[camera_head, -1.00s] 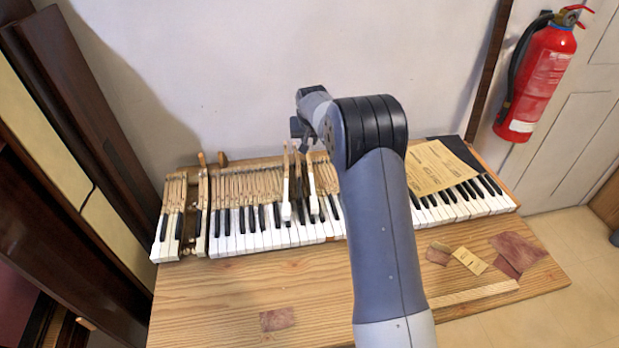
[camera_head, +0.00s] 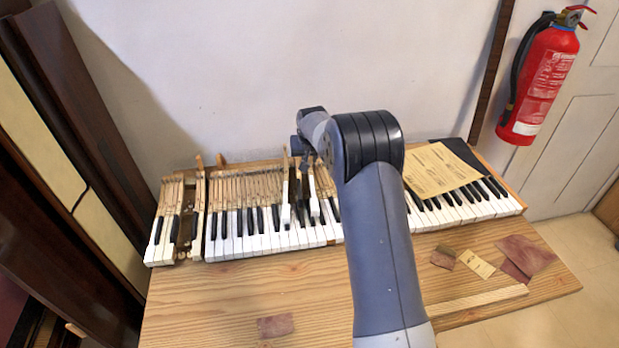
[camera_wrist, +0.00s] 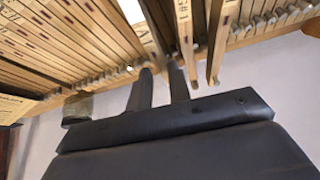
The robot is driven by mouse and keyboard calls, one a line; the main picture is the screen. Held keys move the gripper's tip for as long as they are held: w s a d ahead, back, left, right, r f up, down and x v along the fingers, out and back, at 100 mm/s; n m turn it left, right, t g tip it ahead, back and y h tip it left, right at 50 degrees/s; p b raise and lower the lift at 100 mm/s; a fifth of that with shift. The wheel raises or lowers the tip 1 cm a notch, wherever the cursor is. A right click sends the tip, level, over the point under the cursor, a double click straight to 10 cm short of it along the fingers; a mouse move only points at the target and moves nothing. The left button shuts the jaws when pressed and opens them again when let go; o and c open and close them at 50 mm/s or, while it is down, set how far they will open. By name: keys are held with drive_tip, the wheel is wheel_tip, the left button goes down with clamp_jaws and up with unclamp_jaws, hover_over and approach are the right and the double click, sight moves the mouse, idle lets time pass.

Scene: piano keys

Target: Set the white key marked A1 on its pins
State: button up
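My gripper (camera_wrist: 162,72) points down at the back of the keyboard; in the head view my arm mostly hides it. In the wrist view its two dark fingers stand a small gap apart beside the wooden key ends. I cannot tell whether a key is between them. Below the wrist in the head view, a white-fronted key (camera_head: 286,213) sits raised above its neighbours. Another raised white key (camera_head: 314,208) is just to its right, with a dark gap between them.
Another gap (camera_head: 186,236) opens near the keyboard's left end, beside an upright wooden piece (camera_head: 199,163). A paper sheet (camera_head: 437,169) covers keys at the right. Cloth scraps (camera_head: 526,252) and a wooden strip (camera_head: 478,300) lie on the bench (camera_head: 215,310). A wall stands close behind.

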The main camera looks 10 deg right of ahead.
drive_tip(key=shift+f+b, duration=0.6)
drive_tip(key=shift+f, duration=0.3)
drive_tip(key=shift+c, duration=0.5)
clamp_jaws()
